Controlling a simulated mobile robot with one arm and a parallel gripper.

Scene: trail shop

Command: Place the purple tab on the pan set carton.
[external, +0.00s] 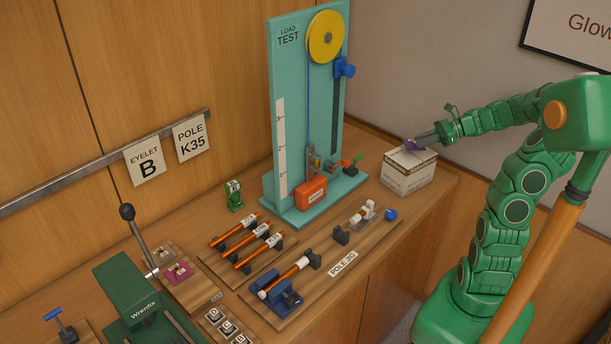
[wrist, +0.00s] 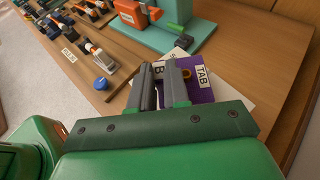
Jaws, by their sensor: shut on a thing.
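The purple tab (external: 411,144) is in the jaws of my gripper (external: 418,142), over the top of the pan set carton (external: 407,176). The wrist view shows the tab (wrist: 203,91) with a white "TAB" label and a brass-coloured eyelet, beside and below my gripper's fingers (wrist: 164,78). The carton is a white box with dark print, upright near the bench's right end. Its pale top shows partly around the tab (wrist: 238,91); my fingers and wrist hide the rest. I cannot tell whether the tab touches the carton.
A teal load test stand (external: 282,150) with a yellow wheel and orange block (external: 311,193) stands left of the carton. A blue knob (external: 390,214) and a pole board (external: 325,262) lie nearer the front edge. Bare bench surrounds the carton's right side.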

